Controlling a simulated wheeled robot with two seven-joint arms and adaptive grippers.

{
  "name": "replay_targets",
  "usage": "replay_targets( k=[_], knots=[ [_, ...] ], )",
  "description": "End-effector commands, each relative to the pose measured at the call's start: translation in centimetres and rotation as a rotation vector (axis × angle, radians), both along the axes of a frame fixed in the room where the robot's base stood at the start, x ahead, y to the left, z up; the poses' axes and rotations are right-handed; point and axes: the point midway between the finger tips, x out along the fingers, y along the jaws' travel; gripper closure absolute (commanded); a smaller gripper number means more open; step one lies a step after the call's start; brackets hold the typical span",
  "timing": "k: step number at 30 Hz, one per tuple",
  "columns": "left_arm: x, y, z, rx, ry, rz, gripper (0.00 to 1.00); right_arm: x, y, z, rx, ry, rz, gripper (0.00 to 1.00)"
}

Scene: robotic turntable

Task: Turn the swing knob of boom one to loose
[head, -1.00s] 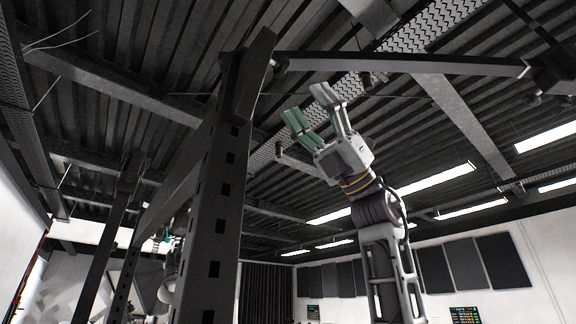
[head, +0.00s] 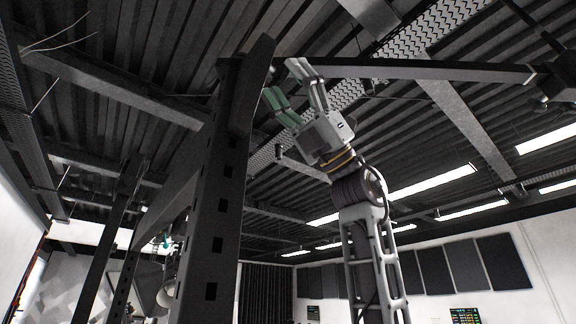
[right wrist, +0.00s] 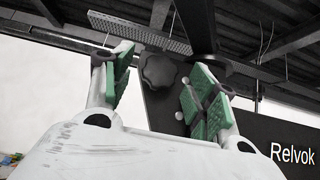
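In the head view a dark boom (head: 420,69) runs right from the top of a slotted post (head: 213,215). My right gripper (head: 285,82) is raised beside the post top, its fingers apart and overlapping the boom's post end. In the right wrist view a black lobed knob (right wrist: 158,70) shows between the open green-padded fingers of my right gripper (right wrist: 160,88). I see no clear contact with it. In the head view the fingers hide the knob. Part of what looks like my left gripper (head: 165,243) shows far off behind the post, too small to read.
A dark panel lettered "Relvok" (right wrist: 285,145) stands at the right of the wrist view. A second post (head: 105,240) and a slanting brace (head: 165,205) stand left in the head view. Open air lies right of my right arm, under the boom.

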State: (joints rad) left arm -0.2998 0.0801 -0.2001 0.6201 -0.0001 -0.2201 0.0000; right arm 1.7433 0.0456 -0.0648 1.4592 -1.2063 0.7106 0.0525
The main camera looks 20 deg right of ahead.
Motion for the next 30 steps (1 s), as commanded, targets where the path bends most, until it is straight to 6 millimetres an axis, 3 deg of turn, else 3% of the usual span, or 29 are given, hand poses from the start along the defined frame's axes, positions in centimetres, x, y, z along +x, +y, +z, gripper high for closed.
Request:
replay_targets(
  k=[1,11,30],
  knots=[
    [0.0,0.0,0.0,0.000,0.000,0.000,0.60,0.0,0.0,0.0,0.000,0.000,0.000,0.48],
    [0.0,0.0,0.0,0.000,0.000,0.000,0.60,0.0,0.0,0.0,0.000,0.000,0.000,0.89],
    [0.0,0.0,2.1,0.000,0.000,0.000,0.60,0.3,0.1,0.2,0.036,-0.103,0.000,0.89]
  ],
)
